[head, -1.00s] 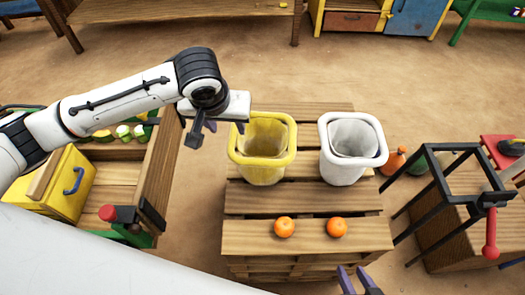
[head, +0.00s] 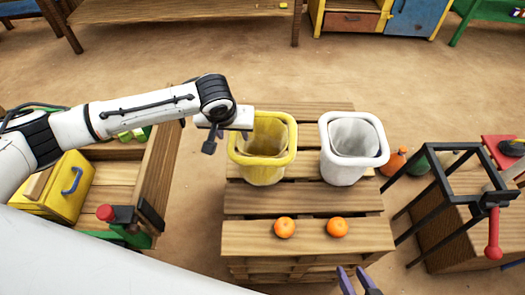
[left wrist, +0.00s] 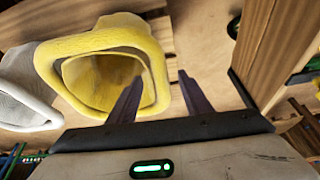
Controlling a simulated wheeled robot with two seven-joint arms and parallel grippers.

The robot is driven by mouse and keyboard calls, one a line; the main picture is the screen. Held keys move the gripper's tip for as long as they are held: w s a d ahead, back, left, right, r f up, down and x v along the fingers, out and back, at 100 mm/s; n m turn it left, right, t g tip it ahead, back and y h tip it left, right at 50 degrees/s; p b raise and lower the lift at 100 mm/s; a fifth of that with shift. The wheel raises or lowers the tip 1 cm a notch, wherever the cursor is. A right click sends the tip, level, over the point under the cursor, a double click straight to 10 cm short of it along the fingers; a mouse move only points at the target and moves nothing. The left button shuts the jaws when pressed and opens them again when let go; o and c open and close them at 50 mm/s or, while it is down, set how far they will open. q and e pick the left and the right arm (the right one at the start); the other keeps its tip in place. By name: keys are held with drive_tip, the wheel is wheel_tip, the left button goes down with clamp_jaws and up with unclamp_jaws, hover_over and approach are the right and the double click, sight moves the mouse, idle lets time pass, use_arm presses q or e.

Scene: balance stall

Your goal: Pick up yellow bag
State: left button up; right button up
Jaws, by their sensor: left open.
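The yellow bag (head: 262,171), open-topped with a thick rim, stands upright on a wooden pallet, left of a white bag (head: 352,172). In the left wrist view the yellow bag (left wrist: 88,46) fills the upper left. My left gripper (head: 227,141) is open at the yellow bag's left side. In the left wrist view its fingers (left wrist: 161,78) appear on either side of the near rim wall, one over the opening and one outside. I cannot tell whether they touch it. My right gripper (head: 352,273) shows only its fingertips at the bottom edge, apart and empty.
Two oranges (head: 284,228) (head: 337,228) lie on the front of the pallet (head: 300,203). A wooden crate wall (head: 160,170) stands close on the left, below my left arm. A black-framed stand (head: 440,190) is on the right. Sandy floor behind the pallet is clear.

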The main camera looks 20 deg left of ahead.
use_arm(q)
drive_tip(key=shift+f+p, duration=0.25)
drive_tip(key=shift+p, duration=0.1)
idle(0.7)
clamp_jaws()
